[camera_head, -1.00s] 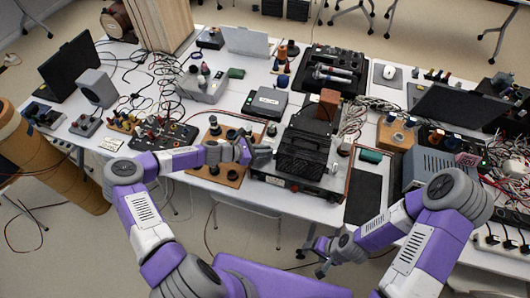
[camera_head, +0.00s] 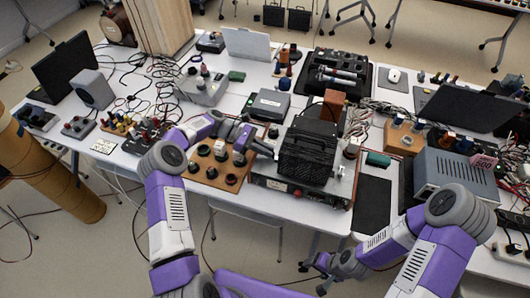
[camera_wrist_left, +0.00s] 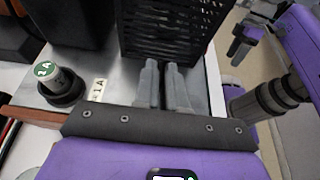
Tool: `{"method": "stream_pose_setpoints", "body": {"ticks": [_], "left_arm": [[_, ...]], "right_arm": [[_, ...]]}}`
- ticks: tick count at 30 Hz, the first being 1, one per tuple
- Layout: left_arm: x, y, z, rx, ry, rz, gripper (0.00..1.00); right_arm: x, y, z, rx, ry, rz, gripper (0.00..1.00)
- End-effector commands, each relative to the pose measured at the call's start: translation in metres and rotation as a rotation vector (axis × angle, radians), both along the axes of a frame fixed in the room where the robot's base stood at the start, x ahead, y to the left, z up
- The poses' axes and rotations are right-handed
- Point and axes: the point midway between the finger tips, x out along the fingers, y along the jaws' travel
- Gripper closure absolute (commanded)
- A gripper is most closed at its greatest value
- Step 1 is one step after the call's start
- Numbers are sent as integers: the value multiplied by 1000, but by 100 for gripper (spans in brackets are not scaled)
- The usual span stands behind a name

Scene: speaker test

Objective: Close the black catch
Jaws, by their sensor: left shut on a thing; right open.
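A black slotted box (camera_head: 305,155) stands on a low silver unit (camera_head: 290,187) near the table's front edge. In the left wrist view the slotted box (camera_wrist_left: 170,30) fills the upper middle. My left gripper (camera_head: 268,149) is at the box's left lower side. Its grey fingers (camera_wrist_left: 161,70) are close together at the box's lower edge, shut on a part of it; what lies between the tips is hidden. I cannot make out a separate black catch. My right gripper (camera_head: 318,276) is low in front of the table, open and empty, away from the box.
A wooden board with black knobs (camera_head: 215,165) lies left of the unit. A brown block (camera_head: 333,97) is behind the box. A black case with microphones (camera_head: 338,75) lies further back. A grey-blue powered box (camera_head: 455,178) and cables crowd the right.

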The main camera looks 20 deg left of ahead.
Motion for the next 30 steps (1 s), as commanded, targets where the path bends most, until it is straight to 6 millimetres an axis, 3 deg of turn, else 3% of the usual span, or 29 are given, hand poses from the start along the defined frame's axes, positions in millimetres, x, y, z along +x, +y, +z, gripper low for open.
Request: {"method": "stream_pose_setpoints", "body": {"ticks": [14, 15, 20, 30], "left_arm": [[0, -2, -1, -3, 3, -16, 100], [0, -2, -1, -3, 3, -16, 86], [0, -1, -1, -2, 2, -15, 64], [1, 4, 1, 0, 1, -12, 64]], "right_arm": [[0, 0, -2, 0, 0, 0, 32], [0, 0, -2, 0, 0, 0, 32], [0, 0, -2, 0, 0, 0, 32], [0, 0, -1, 0, 0, 0, 32]]}}
